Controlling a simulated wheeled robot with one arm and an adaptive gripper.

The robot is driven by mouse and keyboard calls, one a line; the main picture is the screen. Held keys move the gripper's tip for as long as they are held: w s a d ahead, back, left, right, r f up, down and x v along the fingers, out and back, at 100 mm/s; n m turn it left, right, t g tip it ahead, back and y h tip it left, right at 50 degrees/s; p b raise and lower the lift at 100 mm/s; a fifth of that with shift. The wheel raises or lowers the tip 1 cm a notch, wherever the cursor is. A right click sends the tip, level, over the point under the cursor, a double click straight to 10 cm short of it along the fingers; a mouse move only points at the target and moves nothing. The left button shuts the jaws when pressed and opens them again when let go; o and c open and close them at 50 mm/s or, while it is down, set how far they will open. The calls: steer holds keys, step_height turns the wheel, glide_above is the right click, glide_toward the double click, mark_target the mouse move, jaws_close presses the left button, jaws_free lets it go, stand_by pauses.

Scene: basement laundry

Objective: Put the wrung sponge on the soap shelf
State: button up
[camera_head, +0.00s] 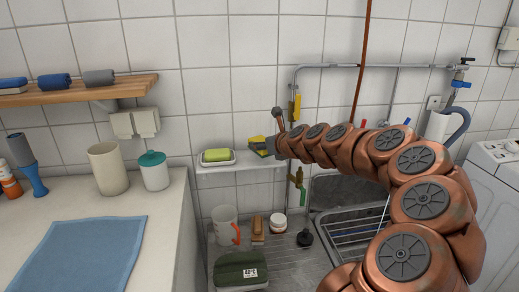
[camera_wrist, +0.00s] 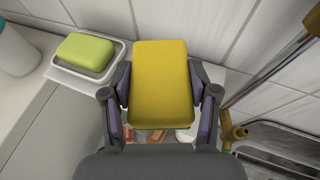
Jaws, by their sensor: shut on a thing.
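My gripper (camera_wrist: 162,101) is shut on a yellow sponge (camera_wrist: 161,75), one finger on each side of it. In the head view the sponge (camera_head: 257,141) shows in part at the end of my arm, just above the white soap shelf (camera_head: 234,165). The shelf is fixed to the tiled wall. A green soap bar (camera_head: 216,155) sits in a white dish (camera_head: 203,160) on the shelf's left part. In the wrist view the soap (camera_wrist: 86,52) is to the left of the sponge, apart from it. I cannot tell whether the sponge touches the shelf.
Below the shelf are a clear mug (camera_head: 225,227), a brush (camera_head: 258,230), a small jar (camera_head: 278,222) and a dark green box (camera_head: 239,270). Brass taps (camera_head: 296,178) and pipes are right of the shelf. A counter with a teal-lidded jar (camera_head: 154,172) is at left.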

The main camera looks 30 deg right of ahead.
mark_target(260, 138)
steer(key=shift+w+d+f, duration=0.1)
steer(key=shift+w+d, duration=0.1)
steer(key=shift+w, duration=0.55)
steer(key=shift+w+d+f, duration=0.1)
steer(key=shift+w+d, duration=0.05)
steer(key=shift+w, duration=0.6)
steer(key=shift+f, duration=1.7)
steer(key=shift+f, duration=0.15)
steer(key=o, duration=0.9)
steer(key=shift+r, duration=0.2)
steer(key=v, duration=1.2)
steer(key=shift+b, duration=0.3)
steer(key=shift+d, duration=0.1)
